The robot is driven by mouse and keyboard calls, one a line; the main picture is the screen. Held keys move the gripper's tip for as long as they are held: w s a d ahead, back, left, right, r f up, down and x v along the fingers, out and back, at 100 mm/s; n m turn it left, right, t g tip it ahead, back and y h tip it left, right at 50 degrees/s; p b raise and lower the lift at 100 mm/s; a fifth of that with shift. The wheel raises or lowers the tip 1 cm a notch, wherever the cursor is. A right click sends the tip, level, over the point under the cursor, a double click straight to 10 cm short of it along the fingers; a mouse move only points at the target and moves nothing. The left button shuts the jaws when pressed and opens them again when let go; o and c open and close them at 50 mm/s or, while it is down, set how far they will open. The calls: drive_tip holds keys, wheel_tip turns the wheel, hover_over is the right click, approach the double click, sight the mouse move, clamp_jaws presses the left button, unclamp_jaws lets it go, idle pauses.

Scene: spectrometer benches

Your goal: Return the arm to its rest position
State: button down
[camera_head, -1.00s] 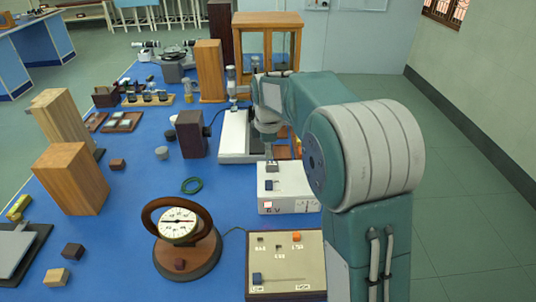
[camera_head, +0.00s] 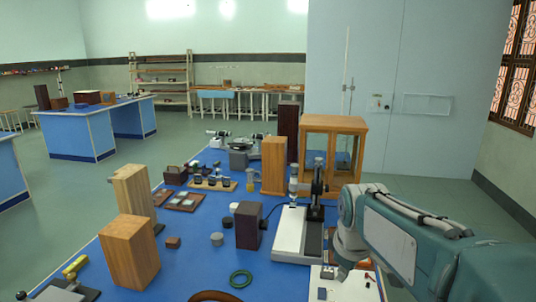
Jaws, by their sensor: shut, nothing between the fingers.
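My arm (camera_head: 405,240) comes in from the right edge, teal with pale panels. It bends down at the wrist near the right side of the blue bench (camera_head: 190,250). My gripper (camera_head: 331,273) points down, small and partly blurred into the wrist. It is shut and empty, over or just behind the white box (camera_head: 345,291) with a dark switch at the bottom edge. I cannot tell the exact gap between the fingertips and the box.
A white-based instrument with a dark column (camera_head: 291,232) stands just left of the wrist. A glass-fronted wooden cabinet (camera_head: 333,122) is behind it. Floor lies open at left.

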drive_tip(key=s+f+m+t, duration=0.1)
drive_tip(key=s+m, duration=0.8)
drive_tip(key=s, duration=0.9)
drive_tip(key=shift+f+t, duration=0.2)
drive_tip(key=shift+t, duration=0.6)
drive_tip(key=shift+d, duration=0.15)
